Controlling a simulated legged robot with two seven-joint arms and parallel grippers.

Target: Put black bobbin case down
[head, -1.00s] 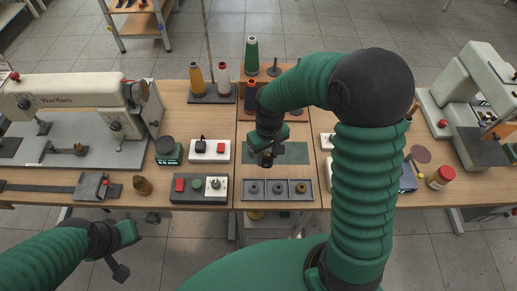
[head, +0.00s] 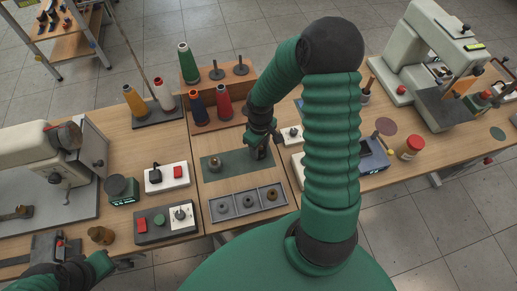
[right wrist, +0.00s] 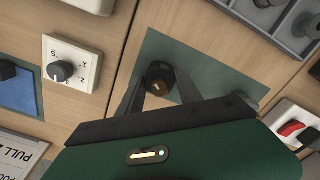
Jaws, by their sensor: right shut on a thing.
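My right gripper (head: 262,152) is low over the right part of the green mat (head: 208,174) in the head view. In the right wrist view the black bobbin case (right wrist: 160,76) is a dark round piece between the fingertips of my right gripper (right wrist: 158,84), which is shut on it. The mat (right wrist: 205,72) is behind it; I cannot tell whether the case touches it. A greyish-brass round piece (head: 215,165) stands on the left part of the mat. My left gripper (head: 100,266) is at the lower left, its fingers unclear.
A grey tray (head: 235,213) with three compartments, each holding a small round part, lies nearer than the mat. A thread stand (head: 240,88) is behind the mat. Switch boxes (head: 167,178) are left. A white dial box (right wrist: 72,70) is close to the mat.

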